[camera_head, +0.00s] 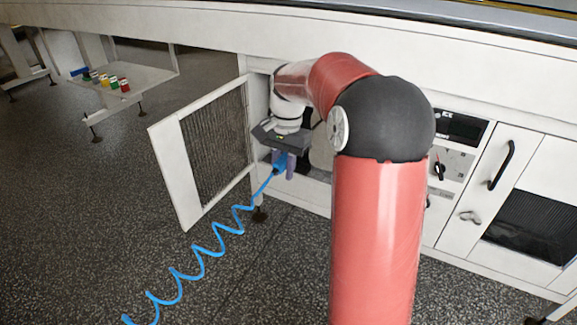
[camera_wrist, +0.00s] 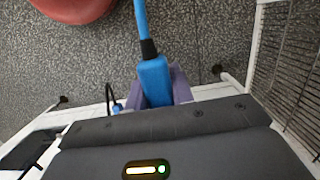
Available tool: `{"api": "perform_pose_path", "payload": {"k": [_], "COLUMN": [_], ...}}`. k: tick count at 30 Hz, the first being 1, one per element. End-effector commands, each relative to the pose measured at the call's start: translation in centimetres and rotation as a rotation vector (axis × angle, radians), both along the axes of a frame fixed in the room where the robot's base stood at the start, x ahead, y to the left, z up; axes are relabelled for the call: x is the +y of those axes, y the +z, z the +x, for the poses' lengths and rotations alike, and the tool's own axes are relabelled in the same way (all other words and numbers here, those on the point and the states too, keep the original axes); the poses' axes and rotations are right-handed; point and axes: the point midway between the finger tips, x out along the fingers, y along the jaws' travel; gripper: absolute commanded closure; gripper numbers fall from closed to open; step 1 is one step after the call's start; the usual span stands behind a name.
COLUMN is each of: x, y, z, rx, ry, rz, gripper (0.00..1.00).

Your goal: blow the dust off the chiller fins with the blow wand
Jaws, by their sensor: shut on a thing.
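The blue blow wand (camera_wrist: 154,78) is held between the purple fingers of my gripper (camera_wrist: 160,88), which is shut on it. In the head view the wand (camera_head: 280,163) shows under my gripper (camera_head: 284,166), just in front of the open cabinet bay. A blue coiled hose (camera_head: 194,262) runs from the wand down to the front left. The wand's nozzle is hidden. The bay's door (camera_head: 164,150), with a dark mesh panel, stands swung open to the left of my gripper. I cannot make out the chiller fins or dust; my arm covers much of the bay.
A low shelf (camera_head: 140,77) with several small coloured items stands at the back left. The speckled floor (camera_head: 80,215) at left is open.

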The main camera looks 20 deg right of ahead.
Motion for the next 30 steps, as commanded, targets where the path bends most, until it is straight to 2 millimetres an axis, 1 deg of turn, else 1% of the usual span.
{"api": "perform_pose_path", "payload": {"k": [22,30], "x": [2.4,2.7], "y": [0.2,0.0], "z": [3.0,3.5], "rx": [-0.001,0.0], "ry": [0.001,-0.001], "rz": [0.001,0.0], "gripper": [1.0,1.0]}}
